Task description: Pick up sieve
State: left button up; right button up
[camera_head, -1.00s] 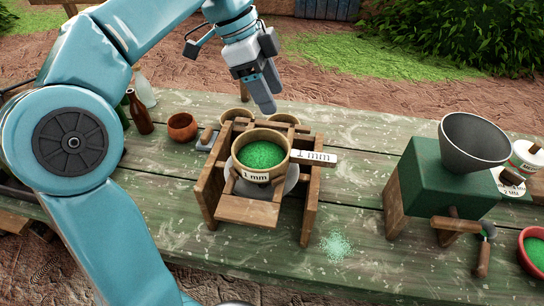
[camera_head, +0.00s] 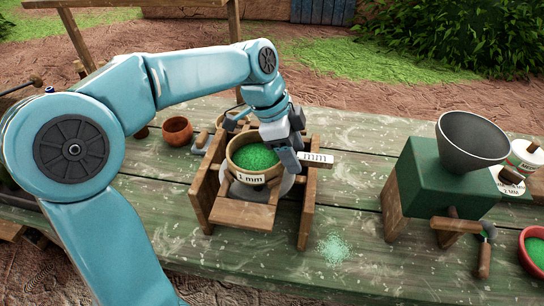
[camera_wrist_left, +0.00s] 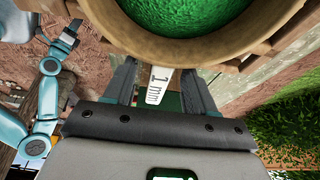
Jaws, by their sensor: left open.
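The sieve (camera_head: 258,165) is a round, wood-rimmed bowl labelled "1 mm" and holds green granules. It rests in a wooden frame (camera_head: 246,214). Its flat handle (camera_head: 318,158), with a white "1 mm" label, points right. My left gripper (camera_head: 290,160) is at the handle's base, beside the rim. In the left wrist view, its open fingers stand on either side of the handle (camera_wrist_left: 158,86), with the sieve's rim (camera_wrist_left: 205,45) just beyond. Whether they touch the handle is unclear. A blue limb shows at the left of the wrist view; its end is too small to read.
A green mill (camera_head: 440,180) with a dark funnel (camera_head: 472,142) and crank stands to the right. A red bowl of green granules (camera_head: 535,250) is at the right edge. A brown bowl (camera_head: 177,131) sits left of the frame. Spilled granules (camera_head: 334,248) lie on the table.

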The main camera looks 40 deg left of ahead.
pick_arm(q)
jog(key=shift+w+d+f, duration=0.1)
jog(key=shift+d+f, duration=0.05)
jog(key=shift+f, duration=0.5)
grip_shut()
jog(key=shift+r, duration=0.15)
pick_arm(e)
notch_tip(320, 180, up, 4)
jog(key=p, duration=0.3)
jog(key=shift+f+p, duration=0.25)
jog(key=shift+p, duration=0.05)
jog(key=c, duration=0.3)
pick_arm(q)
notch_tip(320, 180, up, 20)
